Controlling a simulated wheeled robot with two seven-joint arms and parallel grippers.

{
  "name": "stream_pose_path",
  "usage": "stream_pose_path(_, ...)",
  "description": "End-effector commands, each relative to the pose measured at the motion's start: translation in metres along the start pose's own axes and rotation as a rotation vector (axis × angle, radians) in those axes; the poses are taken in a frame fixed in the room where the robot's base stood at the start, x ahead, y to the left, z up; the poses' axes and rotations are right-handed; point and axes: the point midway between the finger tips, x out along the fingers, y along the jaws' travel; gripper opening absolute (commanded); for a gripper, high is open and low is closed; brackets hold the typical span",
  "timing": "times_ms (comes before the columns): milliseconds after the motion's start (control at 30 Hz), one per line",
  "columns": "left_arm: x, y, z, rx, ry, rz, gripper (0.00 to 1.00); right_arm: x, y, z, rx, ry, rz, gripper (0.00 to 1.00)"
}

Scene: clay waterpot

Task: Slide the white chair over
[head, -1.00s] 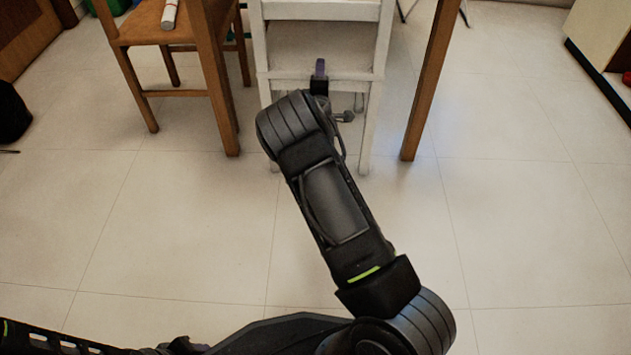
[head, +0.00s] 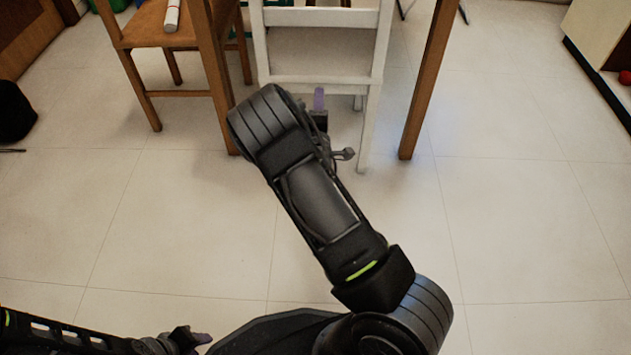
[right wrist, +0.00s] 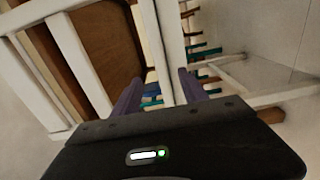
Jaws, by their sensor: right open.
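The white chair (head: 321,18) stands upright at the top middle of the head view, its slatted back towards me and its top cut off. My right gripper (head: 319,100) is just in front of the chair's lower part; my arm hides the left leg. In the right wrist view, the right gripper's purple fingers (right wrist: 160,90) are apart. A white chair post (right wrist: 171,50) shows between them in the picture; I cannot tell whether it lies within the jaws. My left gripper (head: 190,340) is low at the bottom left, away from the chair, its opening unclear.
A brown wooden chair (head: 160,30) with a white rolled item (head: 172,15) on it stands close to the left. A wooden leg (head: 425,90) stands close to the right. A dark object (head: 14,112) is at the far left. The tiled floor at the right is clear.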

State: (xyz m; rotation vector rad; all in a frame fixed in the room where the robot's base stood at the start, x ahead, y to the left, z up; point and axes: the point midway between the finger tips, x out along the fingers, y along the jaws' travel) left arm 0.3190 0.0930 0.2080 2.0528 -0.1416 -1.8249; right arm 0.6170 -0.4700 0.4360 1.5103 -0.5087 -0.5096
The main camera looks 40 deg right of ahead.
Motion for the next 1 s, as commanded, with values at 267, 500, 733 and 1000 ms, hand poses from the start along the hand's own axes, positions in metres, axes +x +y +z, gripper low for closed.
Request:
stream_pose_path(267, 0.0, 0.0, 0.0, 0.0, 0.0, 0.0, 0.36, -0.002, 0.0, 0.0, 0.0, 0.001, 0.001, 0.51)
stream_pose_path(500, 0.0, 0.0, 0.0, 0.0, 0.0, 0.0, 0.36, -0.001, 0.0, 0.0, 0.0, 0.0, 0.001, 0.51)
stream_pose_path(733, 0.0, 0.0, 0.0, -0.001, 0.001, 0.0, 0.36, -0.002, -0.01, 0.001, 0.123, -0.006, -0.038, 0.51)
stream_pose_path(1000, 0.001, -0.001, -0.001, -0.004, 0.008, -0.002, 0.36, -0.083, -0.14, -0.022, 0.575, -0.097, -0.508, 0.51)
